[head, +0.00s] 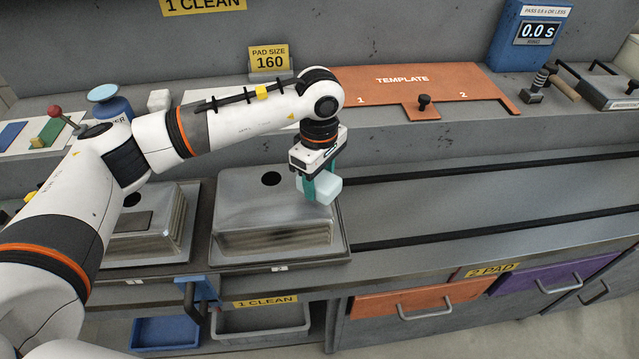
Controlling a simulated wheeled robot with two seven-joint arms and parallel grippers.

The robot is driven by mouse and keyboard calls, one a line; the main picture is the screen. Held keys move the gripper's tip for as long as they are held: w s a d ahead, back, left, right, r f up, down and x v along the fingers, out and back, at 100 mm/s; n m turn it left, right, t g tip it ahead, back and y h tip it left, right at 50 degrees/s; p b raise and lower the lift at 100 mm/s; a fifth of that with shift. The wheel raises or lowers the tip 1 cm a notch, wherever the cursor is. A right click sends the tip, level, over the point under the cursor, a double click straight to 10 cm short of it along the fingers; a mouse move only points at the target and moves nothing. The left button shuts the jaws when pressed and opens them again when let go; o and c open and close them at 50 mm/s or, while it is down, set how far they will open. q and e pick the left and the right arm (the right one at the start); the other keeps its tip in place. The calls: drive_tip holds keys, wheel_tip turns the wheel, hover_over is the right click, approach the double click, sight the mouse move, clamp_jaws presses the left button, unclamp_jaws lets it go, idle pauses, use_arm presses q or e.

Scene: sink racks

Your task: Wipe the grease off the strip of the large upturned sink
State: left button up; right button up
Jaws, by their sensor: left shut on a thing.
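An upturned steel sink (235,205) with a round dark drain hole stands right of centre-left on the counter; it looks like the larger of two. Its front wall carries streaky brownish marks; I cannot tell which are grease. My left gripper (320,190), with teal fingers, points down at the right end of this sink. It is shut on a pale whitish-blue block (326,187), likely a cloth or pad. I cannot tell whether the block touches the sink. A second upturned sink (165,225) stands to the left, partly behind my left arm. My right gripper is out of view.
An orange template (390,78) lies on the ledge behind. Dark rails (480,165) run along the clear counter to the right. Below are an orange drawer (390,301), a purple drawer (555,272), a grey bin (262,321) and a blue bin (165,332).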

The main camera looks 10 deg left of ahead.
use_arm(q)
drive_tip(key=shift+r, duration=0.6)
drive_tip(key=shift+d+r+p, duration=0.15)
drive_tip(key=shift+r+p, duration=0.3)
drive_tip(key=shift+r, duration=1.15)
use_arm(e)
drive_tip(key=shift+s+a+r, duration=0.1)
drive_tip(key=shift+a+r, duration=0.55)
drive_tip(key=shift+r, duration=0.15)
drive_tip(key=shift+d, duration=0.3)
use_arm(q)
drive_tip(key=shift+f, duration=0.1)
